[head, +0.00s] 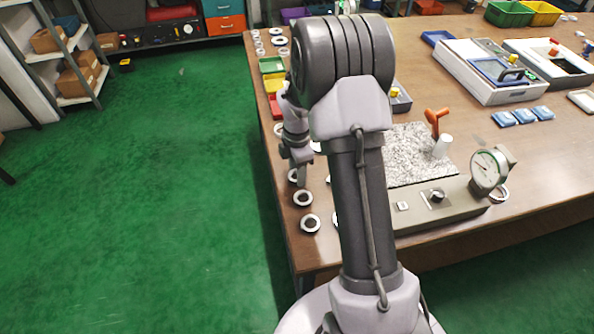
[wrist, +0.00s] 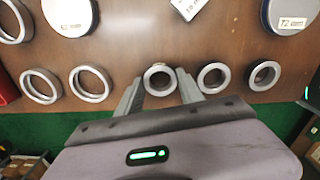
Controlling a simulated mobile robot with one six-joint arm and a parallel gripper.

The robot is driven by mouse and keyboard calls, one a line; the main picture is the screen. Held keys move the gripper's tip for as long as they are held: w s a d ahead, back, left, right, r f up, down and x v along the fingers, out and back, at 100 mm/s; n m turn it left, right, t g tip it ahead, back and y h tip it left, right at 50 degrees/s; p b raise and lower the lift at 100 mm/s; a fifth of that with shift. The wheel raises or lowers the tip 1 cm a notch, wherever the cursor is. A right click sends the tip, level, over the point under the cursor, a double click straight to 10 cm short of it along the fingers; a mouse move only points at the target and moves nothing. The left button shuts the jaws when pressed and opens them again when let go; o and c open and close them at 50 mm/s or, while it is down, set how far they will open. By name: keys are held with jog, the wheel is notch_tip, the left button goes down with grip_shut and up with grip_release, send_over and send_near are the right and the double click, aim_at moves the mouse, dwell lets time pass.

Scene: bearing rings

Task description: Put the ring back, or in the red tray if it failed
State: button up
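My gripper (head: 303,178) reaches down over the table's left edge, among small grey rings. In the wrist view its two fingers (wrist: 158,80) stand either side of a grey ring (wrist: 160,79), close to its rim. I cannot tell whether they touch it or whether it is raised off the table. Two similar rings (wrist: 213,77) (wrist: 264,75) lie to its right, and two wider rings (wrist: 41,86) (wrist: 91,83) to its left. In the head view, dark-centred rings (head: 303,198) (head: 310,223) lie in front of my gripper. A red tray (head: 275,106) sits behind it, partly hidden by my arm.
A gauge fixture (head: 488,168) stands at the front right, with a ring (head: 499,194) beside it. Behind are a speckled plate (head: 408,170), an orange handle (head: 437,121) and a white cylinder (head: 442,147). Labelled round discs (wrist: 70,14) (wrist: 290,14) lie beyond the rings.

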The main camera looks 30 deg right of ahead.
jog(key=o, duration=0.4)
jog(key=shift+o, duration=0.2)
notch_tip(320, 180, up, 13)
jog(key=p, duration=0.5)
jog(key=s+a+r+m+t, duration=0.1)
jog(key=s+a+r+m, duration=0.25)
jog(key=r, duration=0.25)
jog(key=s+a+r+m+t, duration=0.1)
jog(key=s+a+r+m, duration=0.2)
jog(key=a+r+m, duration=0.3)
jog(key=s+a+r+m+t, duration=0.1)
jog(key=s+a+r+m, duration=0.1)
jog(key=s+a+m, duration=0.1)
jog(key=s+a+r+m+t+y, duration=0.1)
jog(key=s+m, duration=0.3)
jog(key=s, duration=0.4)
jog(key=s+a+r+m+t+y, duration=0.1)
jog(key=s+a+r+m, duration=0.2)
jog(key=s+a+m, duration=0.1)
jog(key=shift+s+a+m+t, duration=0.3)
jog(key=shift+s+m+t, duration=0.1)
jog(key=shift+s, duration=0.45)
jog(key=shift+r, duration=0.1)
